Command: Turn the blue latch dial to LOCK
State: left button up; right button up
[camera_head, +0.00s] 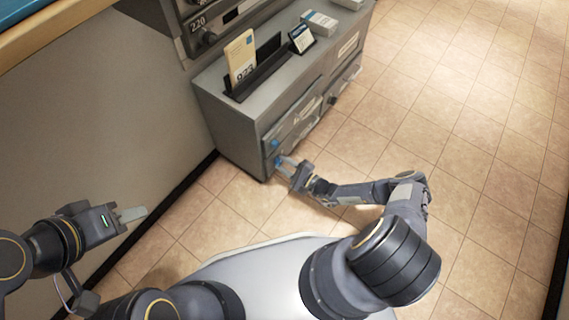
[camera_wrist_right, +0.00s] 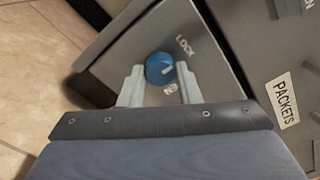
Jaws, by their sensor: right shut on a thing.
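The blue latch dial (camera_wrist_right: 160,69) is on a grey metal front in the right wrist view, with a pale pointer mark on its face. The word LOCK (camera_wrist_right: 185,45) is printed above and right of it, and a second, hard-to-read label lies below right. My right gripper (camera_wrist_right: 158,84) has its two pale fingers on either side of the dial, shut on it.
The grey cabinet (camera_head: 228,120) stands against the wall with a letter holder (camera_head: 258,75) and small boxes (camera_head: 319,22) on top. A PACKETS label (camera_wrist_right: 286,104) is at right. Tiled floor (camera_head: 440,130) is clear.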

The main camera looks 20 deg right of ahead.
dwell(0.5)
jog(key=o, duration=1)
jog(key=shift+s+d, duration=0.35)
jog(key=shift+s, duration=0.05)
jog(key=p+v, duration=0.2)
jog(key=v, duration=0.4)
jog(key=shift+s+d, duration=0.2)
jog(key=shift+s, duration=0.15)
